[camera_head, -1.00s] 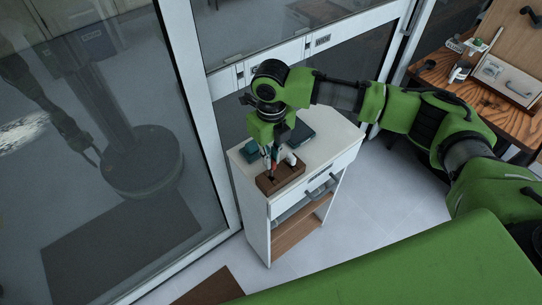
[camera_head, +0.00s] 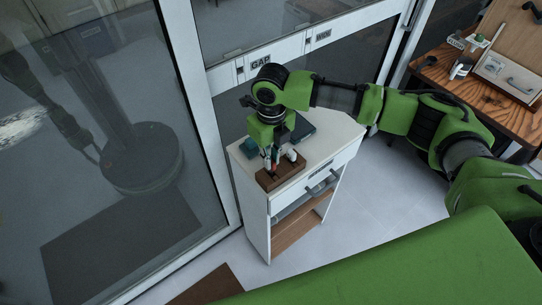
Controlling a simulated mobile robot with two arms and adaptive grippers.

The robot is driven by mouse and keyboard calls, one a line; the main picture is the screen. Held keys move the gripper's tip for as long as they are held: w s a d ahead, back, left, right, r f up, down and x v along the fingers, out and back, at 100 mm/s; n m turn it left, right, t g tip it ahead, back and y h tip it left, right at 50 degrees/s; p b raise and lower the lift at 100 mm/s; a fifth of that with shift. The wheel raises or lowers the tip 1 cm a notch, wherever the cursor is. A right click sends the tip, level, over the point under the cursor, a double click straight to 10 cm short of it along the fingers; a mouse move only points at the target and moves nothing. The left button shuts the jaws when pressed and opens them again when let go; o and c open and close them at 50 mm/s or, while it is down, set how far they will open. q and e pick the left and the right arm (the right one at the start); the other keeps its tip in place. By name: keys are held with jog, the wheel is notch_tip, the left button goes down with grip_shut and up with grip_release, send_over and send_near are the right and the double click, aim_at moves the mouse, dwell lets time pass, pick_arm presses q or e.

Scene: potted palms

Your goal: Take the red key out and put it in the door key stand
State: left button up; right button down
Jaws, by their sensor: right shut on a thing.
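A small brown wooden block (camera_head: 284,178), which looks like the key stand, sits at the front left of the white cabinet's top. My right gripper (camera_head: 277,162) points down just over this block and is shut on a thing. A small patch of red (camera_head: 267,159) shows at its fingers, which looks like the red key. The fingers and block overlap in this view, so I cannot tell whether the key touches the block or is in it. My left gripper is not in view.
The white cabinet (camera_head: 318,150) has a drawer with a dark handle (camera_head: 322,183) and stands against the glass door frame. A dark flat item (camera_head: 301,130) and a teal item (camera_head: 250,149) lie on its top. A wooden desk (camera_head: 494,96) is at the right.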

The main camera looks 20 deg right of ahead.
jog(key=shift+f+b, duration=0.35)
jog(key=shift+f, duration=0.65)
jog(key=c, duration=2)
grip_release()
jog(key=shift+r, duration=0.2)
notch_tip(320, 180, up, 12)
jog(key=shift+f, duration=0.15)
jog(key=shift+f, duration=0.1)
